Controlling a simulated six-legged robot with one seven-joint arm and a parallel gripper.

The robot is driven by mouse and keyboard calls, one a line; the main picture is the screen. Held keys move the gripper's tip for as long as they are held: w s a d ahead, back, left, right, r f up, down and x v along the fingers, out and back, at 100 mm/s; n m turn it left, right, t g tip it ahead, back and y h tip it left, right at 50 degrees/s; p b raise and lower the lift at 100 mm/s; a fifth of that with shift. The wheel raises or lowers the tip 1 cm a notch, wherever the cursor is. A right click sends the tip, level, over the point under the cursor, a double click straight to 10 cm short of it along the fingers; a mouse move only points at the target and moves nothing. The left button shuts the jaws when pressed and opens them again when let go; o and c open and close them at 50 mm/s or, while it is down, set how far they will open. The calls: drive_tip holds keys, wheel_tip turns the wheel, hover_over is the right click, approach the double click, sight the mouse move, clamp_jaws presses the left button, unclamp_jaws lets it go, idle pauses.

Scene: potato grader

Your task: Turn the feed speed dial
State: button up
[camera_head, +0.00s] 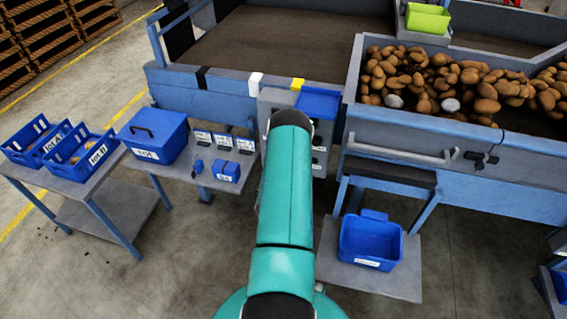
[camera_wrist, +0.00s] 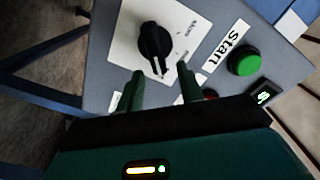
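The feed speed dial (camera_wrist: 154,40) is a black knob with a pointer on a white printed plate (camera_wrist: 120,45) of a grey control panel. It shows near the top of the wrist view. My gripper (camera_wrist: 161,72) is open, its two dark green fingers apart with nothing held between them. The fingertips appear just below the dial in the picture, one to each side of its lower end. I cannot tell how far they are above the panel. In the head view my teal arm hides the dial and the gripper.
A green button (camera_wrist: 244,62) beside a Start label (camera_wrist: 226,46) lies right of the dial. In the head view, a potato-filled hopper (camera_head: 400,130) stands right, and a table with blue bins (camera_head: 155,135) left.

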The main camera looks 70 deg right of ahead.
drive_tip(key=s+a, duration=0.2)
drive_tip(key=a, duration=1)
drive_tip(key=shift+a, duration=0.2)
